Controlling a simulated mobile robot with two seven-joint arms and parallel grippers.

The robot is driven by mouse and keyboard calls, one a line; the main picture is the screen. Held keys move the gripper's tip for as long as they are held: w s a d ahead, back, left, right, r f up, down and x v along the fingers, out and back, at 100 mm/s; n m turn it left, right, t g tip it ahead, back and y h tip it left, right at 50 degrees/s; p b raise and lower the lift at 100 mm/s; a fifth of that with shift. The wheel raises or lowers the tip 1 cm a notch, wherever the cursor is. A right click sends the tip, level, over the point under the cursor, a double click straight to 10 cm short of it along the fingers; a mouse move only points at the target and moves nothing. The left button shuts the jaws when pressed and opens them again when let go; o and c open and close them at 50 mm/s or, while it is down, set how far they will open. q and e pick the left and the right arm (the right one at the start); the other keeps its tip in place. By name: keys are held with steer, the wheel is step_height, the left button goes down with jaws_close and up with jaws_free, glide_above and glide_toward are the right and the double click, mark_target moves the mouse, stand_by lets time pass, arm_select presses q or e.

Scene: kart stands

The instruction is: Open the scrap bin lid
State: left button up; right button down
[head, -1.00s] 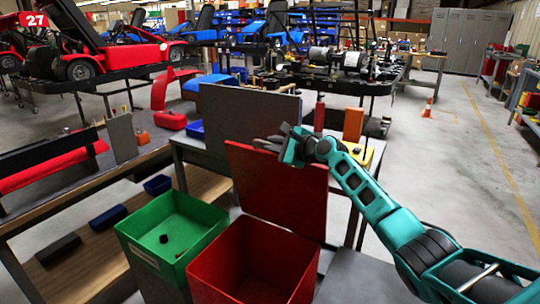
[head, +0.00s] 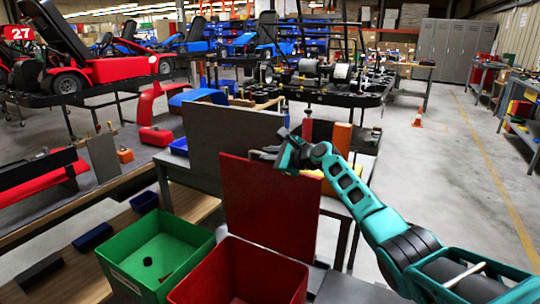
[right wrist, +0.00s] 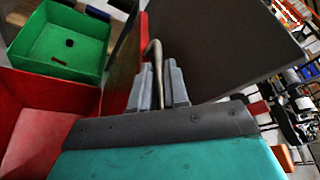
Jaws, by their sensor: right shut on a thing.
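The red scrap bin (head: 240,276) stands at the bottom centre of the head view, with its inside showing. Its red lid (head: 268,205) stands raised, close to upright, along the bin's far side. My right gripper (head: 262,154) is at the lid's top edge. In the right wrist view, the fingers of my right gripper (right wrist: 161,86) are shut around a thin curved handle (right wrist: 153,58) beside the red lid (right wrist: 138,70). The fingers partly hide the handle. My left gripper is not in view.
A green bin (head: 157,255) with small dark pieces inside stands left of the red bin. A grey panel (head: 232,135) stands upright on a table behind the lid. An orange block (head: 341,138) stands behind my right arm. The floor at the right is open.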

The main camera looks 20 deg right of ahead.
steer(key=shift+f, duration=0.1)
steer(key=c, duration=1.2)
jaws_free()
steer(key=shift+s+d, duration=0.1)
steer(key=shift+s+d+r, duration=0.1)
steer(key=shift+s+r, duration=0.1)
steer(key=shift+s, duration=0.05)
steer(key=p+v, duration=0.2)
steer(key=v, duration=1)
